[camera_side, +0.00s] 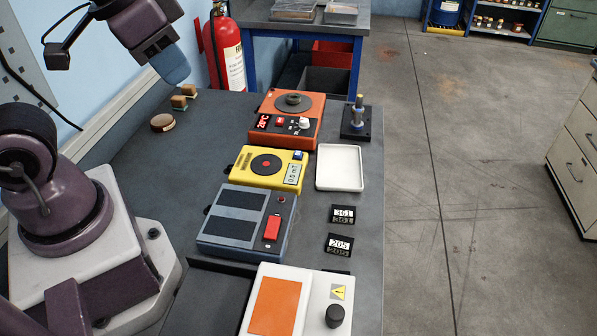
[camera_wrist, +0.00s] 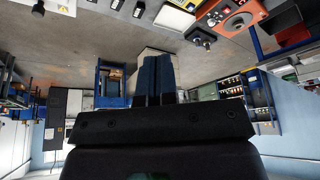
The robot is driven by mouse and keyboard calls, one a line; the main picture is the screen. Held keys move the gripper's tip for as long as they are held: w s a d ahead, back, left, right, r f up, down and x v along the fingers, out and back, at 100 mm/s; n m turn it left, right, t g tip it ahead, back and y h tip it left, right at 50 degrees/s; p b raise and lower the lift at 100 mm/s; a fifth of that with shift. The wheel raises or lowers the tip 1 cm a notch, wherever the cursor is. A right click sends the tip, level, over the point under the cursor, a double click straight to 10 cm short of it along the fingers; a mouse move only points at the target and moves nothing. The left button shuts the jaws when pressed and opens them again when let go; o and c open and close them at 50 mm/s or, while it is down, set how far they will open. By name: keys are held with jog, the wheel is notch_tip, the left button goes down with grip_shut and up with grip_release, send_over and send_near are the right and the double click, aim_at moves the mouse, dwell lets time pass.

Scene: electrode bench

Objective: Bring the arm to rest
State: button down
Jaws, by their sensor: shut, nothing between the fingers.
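My gripper (camera_side: 174,68) is raised at the upper left of the side view, above the bench's far left corner and clear of it. Its blue fingers are together and hold nothing. In the wrist view the two dark blue fingers (camera_wrist: 158,75) lie side by side, with only a thin line between them. That view appears upside down and looks out across the room, with part of the bench at its top right.
The bench (camera_side: 350,240) bears an orange hotplate (camera_side: 274,128), a yellow device (camera_side: 242,165), a grey-blue box (camera_side: 230,238), a white tray (camera_side: 340,178), a dark stand (camera_side: 357,128) and a white unit (camera_side: 325,290). A red extinguisher (camera_side: 228,60) stands behind my gripper.

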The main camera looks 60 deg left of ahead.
jog(key=shift+s+a+r+n+t, duration=0.15)
jog(key=shift+a+r+t, duration=0.1)
jog(key=shift+r, duration=0.25)
jog(key=shift+s+a+r+n+t, duration=0.15)
jog(key=shift+a+r+t, duration=0.1)
jog(key=shift+r, duration=0.2)
jog(key=shift+w, duration=0.1)
dwell(0.9)
